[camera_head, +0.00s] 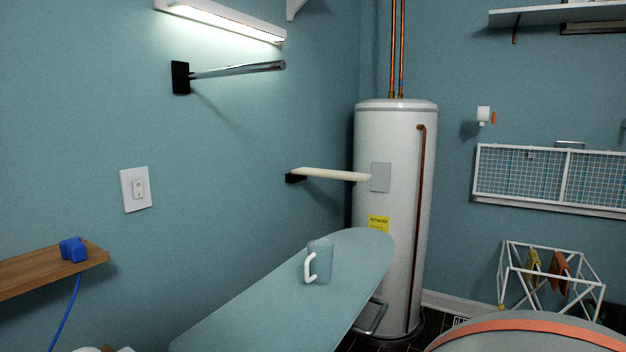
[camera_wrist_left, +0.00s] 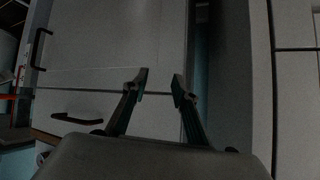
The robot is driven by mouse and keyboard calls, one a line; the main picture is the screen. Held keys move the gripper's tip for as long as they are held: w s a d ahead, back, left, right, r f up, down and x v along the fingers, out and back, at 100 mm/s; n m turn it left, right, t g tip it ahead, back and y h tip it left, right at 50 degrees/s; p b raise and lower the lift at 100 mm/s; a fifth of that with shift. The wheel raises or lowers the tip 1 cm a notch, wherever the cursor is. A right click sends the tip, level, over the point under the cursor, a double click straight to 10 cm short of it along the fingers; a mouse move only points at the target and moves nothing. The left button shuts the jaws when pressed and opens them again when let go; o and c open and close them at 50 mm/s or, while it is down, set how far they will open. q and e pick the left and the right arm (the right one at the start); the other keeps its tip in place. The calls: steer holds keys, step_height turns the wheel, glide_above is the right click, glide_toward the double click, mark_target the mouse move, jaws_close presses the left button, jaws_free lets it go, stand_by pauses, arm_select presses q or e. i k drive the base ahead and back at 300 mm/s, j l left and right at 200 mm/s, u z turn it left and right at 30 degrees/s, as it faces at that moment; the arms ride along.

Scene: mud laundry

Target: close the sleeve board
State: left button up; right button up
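The sleeve board (camera_head: 332,174) is a narrow cream board in the head view. It sticks out level from a black bracket (camera_head: 296,178) on the left wall, and its free end reaches in front of the water heater in the picture. My left gripper (camera_wrist_left: 160,84) shows only in the left wrist view. Its two fingers are apart with nothing between them, and it is away from the sleeve board, facing a pale cabinet front (camera_wrist_left: 110,50). My right gripper is in neither view.
A teal ironing board (camera_head: 290,290) with a mug (camera_head: 320,262) on it stands below the sleeve board. A white water heater (camera_head: 395,140) stands behind. A metal rod (camera_head: 240,69) juts from the wall above. A wooden shelf (camera_head: 40,270) holds a blue object (camera_head: 73,249).

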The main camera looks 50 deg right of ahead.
mark_target(353, 177)
steer(key=z, duration=1.6)
steer(key=i+l, duration=0.1)
steer(key=l, duration=0.3)
steer(key=i+l, duration=0.1)
steer(key=l, duration=0.25)
steer(key=i+l, duration=0.15)
steer(key=l, duration=0.15)
steer(key=i+l, duration=0.2)
steer(key=l, duration=0.15)
steer(key=i+l, duration=0.15)
steer(key=l, duration=0.15)
steer(key=i+l, duration=0.5)
steer(key=i+l+u, duration=0.1)
steer(key=i+l, duration=0.4)
steer(key=l, duration=0.15)
steer(key=i+l, duration=0.45)
steer(key=l, duration=0.15)
steer(key=i+j+u, duration=0.05)
